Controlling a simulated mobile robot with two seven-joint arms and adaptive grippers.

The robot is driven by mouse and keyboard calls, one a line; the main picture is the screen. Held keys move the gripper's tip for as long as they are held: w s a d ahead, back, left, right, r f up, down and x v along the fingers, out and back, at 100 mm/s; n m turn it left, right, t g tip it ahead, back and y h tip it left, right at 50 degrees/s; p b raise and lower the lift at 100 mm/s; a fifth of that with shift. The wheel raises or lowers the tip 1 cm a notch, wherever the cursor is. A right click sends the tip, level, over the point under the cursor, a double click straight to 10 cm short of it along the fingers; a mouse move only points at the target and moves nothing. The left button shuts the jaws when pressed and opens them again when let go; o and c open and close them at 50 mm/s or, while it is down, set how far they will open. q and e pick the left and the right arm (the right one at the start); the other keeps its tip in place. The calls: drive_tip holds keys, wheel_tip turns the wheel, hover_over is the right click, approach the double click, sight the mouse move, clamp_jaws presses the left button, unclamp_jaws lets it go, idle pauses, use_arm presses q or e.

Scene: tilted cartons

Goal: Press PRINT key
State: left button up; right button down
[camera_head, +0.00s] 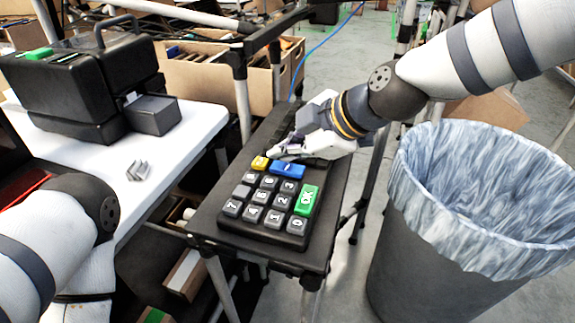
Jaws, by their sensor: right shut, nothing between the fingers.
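A black keypad (236,238) lies on a small black stand. It has grey number keys, a green OK key (306,200), a blue key (287,170) and a yellow key (260,163). No label reading PRINT is legible at this size. My right gripper (284,153) is shut and empty. It is at the far part of the keypad, just behind the blue and yellow keys, and covers part of the surface there. I cannot tell whether its fingertips touch a key. My left arm shows at the lower left, but its gripper is not in view.
A bin with a blue-white liner (480,200) stands right of the stand. A white table (185,145) at left holds a black machine (80,85) and a small grey object (138,170). Cardboard cartons (205,80) and metal frame posts stand behind.

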sight(286, 170)
drive_tip(key=shift+f, duration=0.1)
drive_tip(key=shift+f, duration=0.35)
use_arm(q)
drive_tip(key=shift+s+f, duration=0.15)
use_arm(e)
drive_tip(key=shift+f, duration=0.4)
idle(0.5)
use_arm(q)
drive_tip(key=shift+w+r+p, duration=0.3)
drive_tip(key=shift+w+r, duration=0.15)
use_arm(e)
drive_tip(key=shift+r, duration=0.85)
drive_tip(key=shift+r+p, duration=0.9)
drive_tip(key=shift+r, duration=1.75)
use_arm(q)
drive_tip(key=shift+w+r+t, duration=0.5)
drive_tip(key=shift+w+r, duration=0.5)
drive_tip(key=shift+r, duration=0.05)
use_arm(e)
drive_tip(key=shift+f, duration=0.15)
